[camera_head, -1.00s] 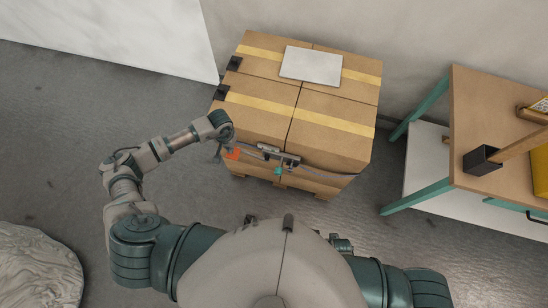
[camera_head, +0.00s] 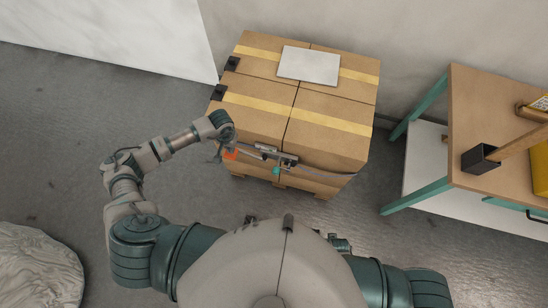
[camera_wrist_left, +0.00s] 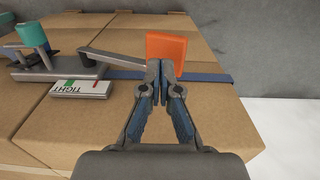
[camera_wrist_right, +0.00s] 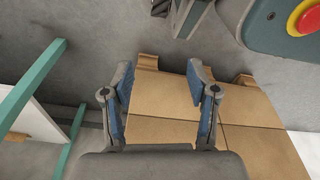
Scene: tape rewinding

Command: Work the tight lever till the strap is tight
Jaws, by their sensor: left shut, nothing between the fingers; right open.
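The strap tensioner (camera_head: 275,155) sits on the front of the box stack. In the left wrist view its grey lever (camera_wrist_left: 110,58) runs to an orange grip (camera_wrist_left: 166,47), and a "TIGHT" label (camera_wrist_left: 81,88) lies beside it. A teal knob (camera_wrist_left: 31,35) stands at the far end. The blue strap (camera_wrist_left: 215,78) runs across the cardboard. My left gripper (camera_wrist_left: 160,85) is shut and empty, its tips right beside the orange grip; I cannot tell if they touch. My right gripper (camera_wrist_right: 161,75) is open and empty, with boxes beyond it.
The cardboard boxes (camera_head: 330,146) stand on a pallet, with a white sheet (camera_head: 308,65) on top. A workbench (camera_head: 470,120) with teal legs is to the right. A red button on a yellow base (camera_wrist_right: 303,18) shows in the right wrist view.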

